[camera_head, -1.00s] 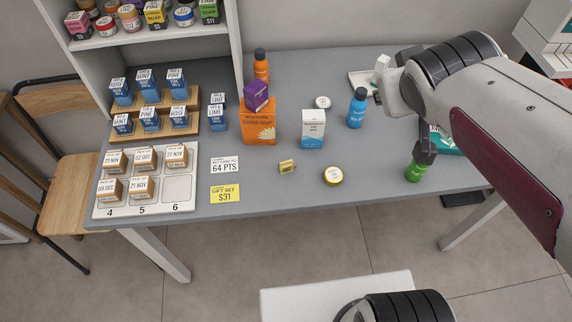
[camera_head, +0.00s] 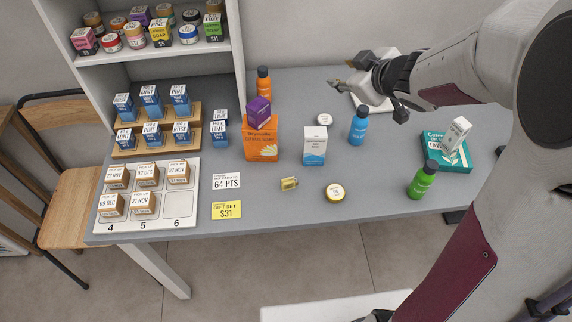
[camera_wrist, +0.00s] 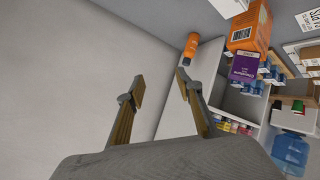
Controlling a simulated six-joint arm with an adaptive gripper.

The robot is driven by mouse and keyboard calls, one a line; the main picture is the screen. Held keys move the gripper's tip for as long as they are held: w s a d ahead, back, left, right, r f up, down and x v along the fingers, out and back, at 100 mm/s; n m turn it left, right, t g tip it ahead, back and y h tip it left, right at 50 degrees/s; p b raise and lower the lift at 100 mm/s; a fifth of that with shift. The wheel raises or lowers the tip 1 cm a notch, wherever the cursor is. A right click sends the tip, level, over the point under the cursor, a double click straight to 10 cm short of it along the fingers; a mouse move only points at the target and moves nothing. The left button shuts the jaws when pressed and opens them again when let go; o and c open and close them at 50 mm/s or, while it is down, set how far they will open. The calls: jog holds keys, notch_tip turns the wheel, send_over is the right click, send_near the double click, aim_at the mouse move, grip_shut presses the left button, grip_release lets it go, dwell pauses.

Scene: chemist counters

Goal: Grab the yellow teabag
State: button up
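The wrist camera faces the wall and shelf, and I cannot make out the teabag there.
A white and blue box (camera_head: 315,146), a blue bottle (camera_head: 358,126) and an orange box (camera_head: 261,138) stand behind the teabag. A green bottle (camera_head: 422,181) stands near the front edge.

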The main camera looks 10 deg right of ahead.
jog(key=a+f+n+g+y, duration=0.1)
jog(key=a+f, duration=0.1)
jog(key=f, duration=0.1)
jog(key=s+a+f+n+g+y, duration=0.1)
jog(key=a+f+y, duration=0.1)
jog(key=f, duration=0.1)
jog(key=s+a+f+n+g+y, duration=0.1)
jog(key=a+f+y, duration=0.1)
jog(key=f, duration=0.1)
jog(key=shift+s+a+f+n+g, duration=0.15)
jog(key=shift+a+f+n+g, duration=0.15)
jog(key=shift+a+f+g, duration=0.1)
jog(key=s+a+f+n+g+y, duration=0.25)
jog(key=s+f+g+y, duration=0.2)
jog(key=s, duration=0.25)
jog(key=n+g, duration=0.3)
send_near(288, 182)
jog(key=shift+w+a+r+m, duration=0.1)
jog(key=shift+a+r+m, duration=0.05)
jog(key=shift+a, duration=0.45)
jog(key=shift+w+a+r+m, duration=0.1)
jog(key=shift+w+a+r, duration=0.1)
jog(key=shift+a, duration=0.4)
jog(key=shift+a, duration=0.1)
jog(key=shift+x, duration=1.2)
